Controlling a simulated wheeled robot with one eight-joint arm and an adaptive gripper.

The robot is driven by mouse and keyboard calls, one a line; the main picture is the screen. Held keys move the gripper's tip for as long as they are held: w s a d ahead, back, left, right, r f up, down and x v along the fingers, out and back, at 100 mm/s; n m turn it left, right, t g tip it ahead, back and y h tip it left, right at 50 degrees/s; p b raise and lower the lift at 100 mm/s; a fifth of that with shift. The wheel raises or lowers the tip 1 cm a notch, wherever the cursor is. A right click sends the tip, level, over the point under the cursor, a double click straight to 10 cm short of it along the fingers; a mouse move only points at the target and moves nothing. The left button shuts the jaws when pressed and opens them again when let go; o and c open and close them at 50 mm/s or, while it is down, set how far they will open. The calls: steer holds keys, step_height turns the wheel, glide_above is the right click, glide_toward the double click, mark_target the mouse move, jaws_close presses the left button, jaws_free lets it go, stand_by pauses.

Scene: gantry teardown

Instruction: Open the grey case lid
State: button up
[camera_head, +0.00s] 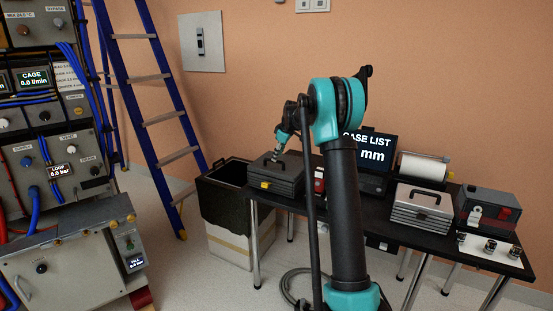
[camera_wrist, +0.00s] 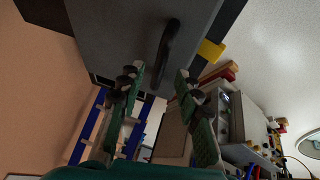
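A grey case (camera_head: 287,180) with a closed lid, a dark top handle and a yellow latch (camera_head: 264,184) stands on the left end of the dark table. In the wrist view its grey lid (camera_wrist: 115,40), black handle (camera_wrist: 166,52) and yellow latch (camera_wrist: 210,51) fill the upper part. My gripper (camera_head: 276,156) is just over the lid near the handle. In the wrist view my gripper (camera_wrist: 158,70) is open, its two green fingers apart, with the handle's end close to the gap between the tips. I cannot tell whether they touch it.
A second, ribbed grey case (camera_head: 420,212) stands farther right on the table (camera_head: 375,228), beside a paper roll (camera_head: 424,166) and a screen (camera_head: 371,150). A dark open bin (camera_head: 226,200) is left of the table. A blue ladder (camera_head: 160,100) leans behind.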

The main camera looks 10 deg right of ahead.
steer(key=shift+x, duration=1.25)
steer(key=shift+c, duration=0.4)
jaws_close()
